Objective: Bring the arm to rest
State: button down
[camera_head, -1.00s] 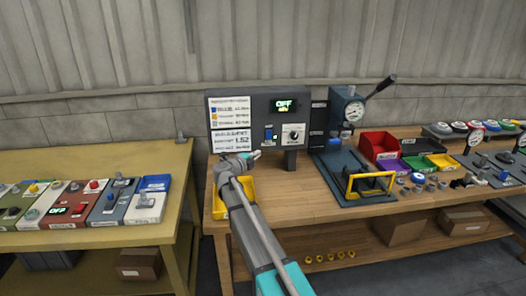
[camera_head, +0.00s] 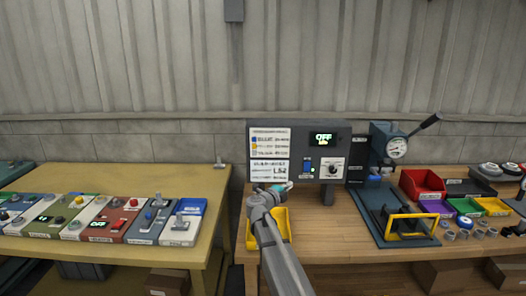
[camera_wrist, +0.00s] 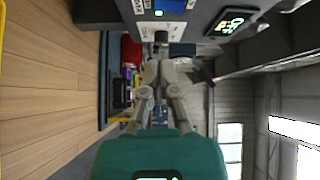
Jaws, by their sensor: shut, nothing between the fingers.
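My gripper (camera_wrist: 160,78) shows in the wrist view with its grey fingers together and nothing between them. In the head view my gripper (camera_head: 284,187) is at the end of my raised arm, in front of the lower left part of the control box (camera_head: 345,149), above the yellow bin (camera_head: 282,224). I cannot tell from the picture whether it touches the box. The box has a lit green display reading OFF, a blue switch and a round knob.
A press with a gauge (camera_head: 397,148) and a yellow-framed fixture (camera_head: 412,226) stand right of the box on the wooden bench (camera_head: 345,250). A red bin (camera_head: 422,184) and small parts lie further right. The left table (camera_head: 120,185) holds a row of coloured modules. A gap separates the tables.

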jog(key=s+a+r+n+t+y+p, duration=0.25)
jog(key=a+r+n+t+y, duration=0.3)
jog(key=n+y, duration=0.55)
jog(key=s+a+f+n+g+y+p, duration=0.3)
jog(key=s+f+n+g+y, duration=0.35)
jog(key=n, duration=0.45)
jog(key=s+d+f+n+g+h+p, duration=0.1)
jog(key=s+d+g, duration=0.3)
jog(key=s, duration=0.5)
jog(key=s+d+f+n+g+h+p, duration=0.1)
jog(key=s+d+f+g, duration=0.3)
jog(key=s, duration=0.5)
jog(key=s+d+f+n+g+h+p, duration=0.1)
jog(key=s+d+f+g+h+p, duration=0.1)
jog(key=s, duration=0.8)
jog(key=d+f+g+h, duration=0.1)
jog(key=d+g, duration=0.1)
jog(key=shift+d+n+g, duration=0.3)
jog(key=shift+d+n, duration=0.05)
jog(key=shift+n, duration=0.05)
